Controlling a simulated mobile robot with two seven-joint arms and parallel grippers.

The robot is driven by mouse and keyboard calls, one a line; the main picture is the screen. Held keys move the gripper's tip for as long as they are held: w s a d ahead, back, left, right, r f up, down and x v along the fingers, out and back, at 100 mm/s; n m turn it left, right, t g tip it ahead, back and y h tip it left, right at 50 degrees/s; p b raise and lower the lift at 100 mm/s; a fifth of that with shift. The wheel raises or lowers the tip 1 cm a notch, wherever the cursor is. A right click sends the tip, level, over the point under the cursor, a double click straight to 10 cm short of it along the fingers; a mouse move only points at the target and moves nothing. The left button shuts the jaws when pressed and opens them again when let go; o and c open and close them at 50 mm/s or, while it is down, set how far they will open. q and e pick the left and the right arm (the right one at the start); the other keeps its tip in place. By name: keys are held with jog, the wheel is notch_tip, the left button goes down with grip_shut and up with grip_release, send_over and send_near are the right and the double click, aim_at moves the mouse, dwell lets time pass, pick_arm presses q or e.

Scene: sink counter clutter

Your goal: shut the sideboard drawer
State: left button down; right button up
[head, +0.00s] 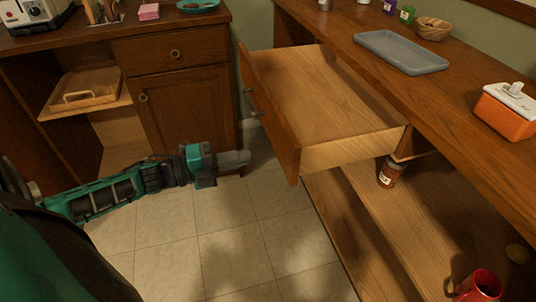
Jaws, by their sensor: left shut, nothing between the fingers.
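The sideboard drawer (315,102) stands pulled out from the long counter on the right, and its inside looks empty. Its front panel (270,107) faces left, with dark handles on its outer face. My left gripper (247,158) is shut and empty. In the picture it is just left of the lower part of the drawer front, with a gap between them. My right gripper does not show.
A blue-grey tray (402,53), a wicker bowl (433,28) and an orange box with a white lid (508,109) stand on the sideboard top. A jar (391,172) and a red mug (479,287) are on the shelf below. Tiled floor (220,245) is clear.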

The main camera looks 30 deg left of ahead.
aim_at(281, 150)
pick_arm(q)
jog(key=b+x, duration=0.1)
jog(key=x, duration=0.6)
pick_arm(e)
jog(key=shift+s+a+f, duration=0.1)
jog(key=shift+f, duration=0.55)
pick_arm(q)
jog(key=shift+w+d, duration=0.25)
jog(key=shift+w, duration=0.1)
jog(key=b+x, duration=0.3)
jog(key=x, duration=2.2)
jog(key=shift+b, duration=0.35)
jog(key=shift+w+d, duration=0.3)
jog(key=shift+w, duration=0.2)
jog(key=shift+r, duration=0.2)
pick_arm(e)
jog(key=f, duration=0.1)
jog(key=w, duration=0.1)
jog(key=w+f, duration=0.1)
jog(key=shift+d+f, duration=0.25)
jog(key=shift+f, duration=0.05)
pick_arm(q)
jog(key=shift+r, duration=0.1)
